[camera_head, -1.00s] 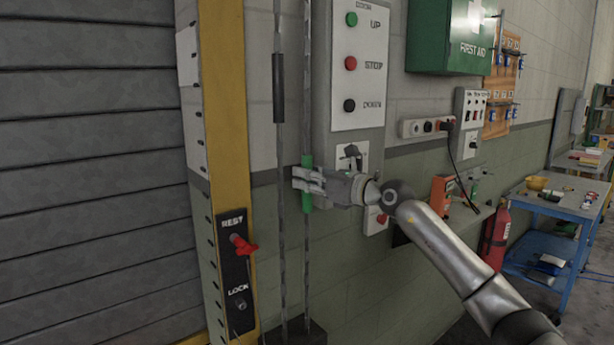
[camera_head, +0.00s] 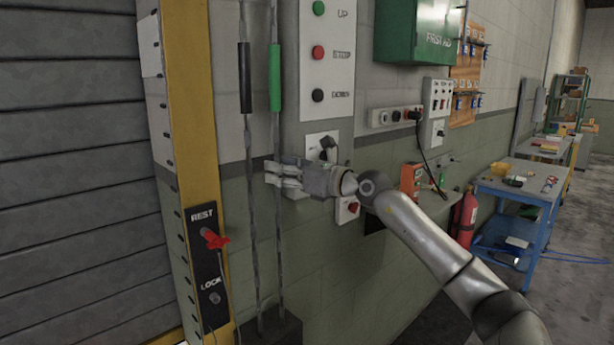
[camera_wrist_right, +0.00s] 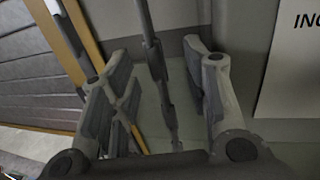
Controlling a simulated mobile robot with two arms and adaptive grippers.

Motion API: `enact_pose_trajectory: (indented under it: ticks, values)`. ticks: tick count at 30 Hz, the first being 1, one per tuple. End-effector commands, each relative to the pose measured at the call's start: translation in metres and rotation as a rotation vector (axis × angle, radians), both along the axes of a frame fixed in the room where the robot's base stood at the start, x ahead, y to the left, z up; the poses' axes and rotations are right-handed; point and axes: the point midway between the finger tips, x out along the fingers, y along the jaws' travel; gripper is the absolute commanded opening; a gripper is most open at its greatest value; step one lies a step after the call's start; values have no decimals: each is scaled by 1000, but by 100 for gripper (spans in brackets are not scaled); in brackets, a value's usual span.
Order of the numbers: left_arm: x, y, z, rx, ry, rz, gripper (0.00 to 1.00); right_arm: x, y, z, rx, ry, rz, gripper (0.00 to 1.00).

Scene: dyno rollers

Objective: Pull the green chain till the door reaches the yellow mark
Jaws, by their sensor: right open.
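The green sleeve (camera_head: 275,77) is on the right of two hanging chains, beside the control panel. My right gripper (camera_head: 278,175) is open at that same chain, well below the sleeve. In the wrist view the grey chain (camera_wrist_right: 157,65) runs between the spread fingers (camera_wrist_right: 160,95), with a gap showing on each side. The grey slatted door (camera_head: 75,150) fills the left of the head view. I cannot make out a separate yellow mark; a yellow post (camera_head: 192,110) stands at the door's right edge. My left gripper is not in view.
A black sleeve (camera_head: 245,77) is on the left chain. A black REST/LOCK plate (camera_head: 207,275) with a red handle (camera_head: 214,239) is on the post. The control panel (camera_head: 340,70) and a red knob (camera_head: 352,207) are close to my right gripper.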

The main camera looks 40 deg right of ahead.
Motion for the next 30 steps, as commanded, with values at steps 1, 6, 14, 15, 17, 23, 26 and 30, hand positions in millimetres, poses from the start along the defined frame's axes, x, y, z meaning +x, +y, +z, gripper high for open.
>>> enact_pose_trajectory:
  ticks: [1,6,14,15,17,23,26,30]
  values:
    - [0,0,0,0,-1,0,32,-8,-3,-1,-6,3,-1,43]
    - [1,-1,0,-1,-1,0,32,-29,-10,-2,-6,5,-2,43]
    - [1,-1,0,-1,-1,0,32,-52,-18,-2,-3,4,-3,43]
    - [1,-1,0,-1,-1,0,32,-55,-19,-3,-3,5,-3,43]
    - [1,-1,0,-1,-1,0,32,-59,-20,-3,-4,5,-3,43]
    - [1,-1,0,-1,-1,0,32,-70,-20,-1,-6,5,2,43]
    - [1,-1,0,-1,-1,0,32,-74,-22,-3,-1,6,2,43]
    - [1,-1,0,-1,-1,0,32,-79,-24,-3,1,6,2,43]
